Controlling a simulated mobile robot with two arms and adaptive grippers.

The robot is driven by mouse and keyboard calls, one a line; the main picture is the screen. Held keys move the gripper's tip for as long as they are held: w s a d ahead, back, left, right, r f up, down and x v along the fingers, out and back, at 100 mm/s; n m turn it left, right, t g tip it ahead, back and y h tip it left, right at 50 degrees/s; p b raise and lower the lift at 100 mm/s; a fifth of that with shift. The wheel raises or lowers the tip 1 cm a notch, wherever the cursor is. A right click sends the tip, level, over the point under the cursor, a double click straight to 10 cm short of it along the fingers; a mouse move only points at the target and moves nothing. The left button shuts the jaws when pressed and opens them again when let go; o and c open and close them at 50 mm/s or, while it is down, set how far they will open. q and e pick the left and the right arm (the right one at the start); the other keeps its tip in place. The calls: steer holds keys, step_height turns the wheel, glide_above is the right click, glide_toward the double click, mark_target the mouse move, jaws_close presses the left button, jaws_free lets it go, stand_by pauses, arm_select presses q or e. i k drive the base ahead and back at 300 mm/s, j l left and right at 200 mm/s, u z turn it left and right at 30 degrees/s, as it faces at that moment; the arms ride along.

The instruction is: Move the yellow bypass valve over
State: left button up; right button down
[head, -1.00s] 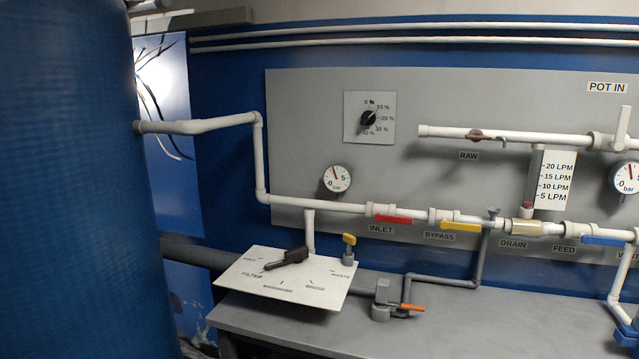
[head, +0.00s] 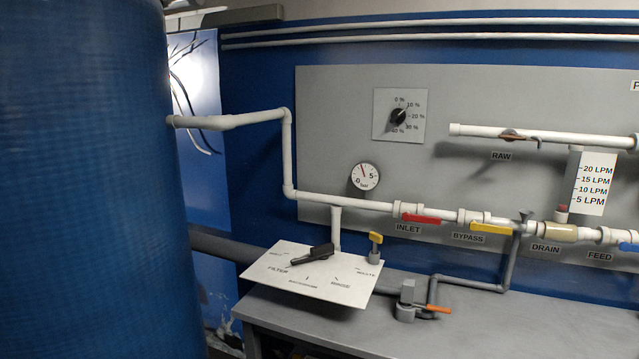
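The yellow bypass valve handle (head: 491,226) lies along the white horizontal pipe, above the BYPASS label (head: 468,238). It sits between the red inlet handle (head: 422,219) on its left and the beige fitting (head: 560,233) above the DRAIN label on its right. Another small yellow handle (head: 376,238) stands on a grey stem at the filter plate's back right corner. Neither of my grippers shows in the head view.
A large blue tank (head: 90,180) fills the left side. The grey bench (head: 330,325) carries the tilted white filter plate (head: 290,285) with a black lever (head: 312,254), and a grey valve with an orange handle (head: 438,309). A pressure gauge (head: 365,177) and a dial (head: 398,116) are on the panel.

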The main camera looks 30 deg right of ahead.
mark_target(474, 226)
steer(key=z, duration=1.75)
steer(key=i+l+z, duration=0.1)
steer(key=l+z, duration=0.15)
steer(key=z, duration=0.2)
steer(key=i+l+z, duration=0.15)
steer(key=z, duration=0.3)
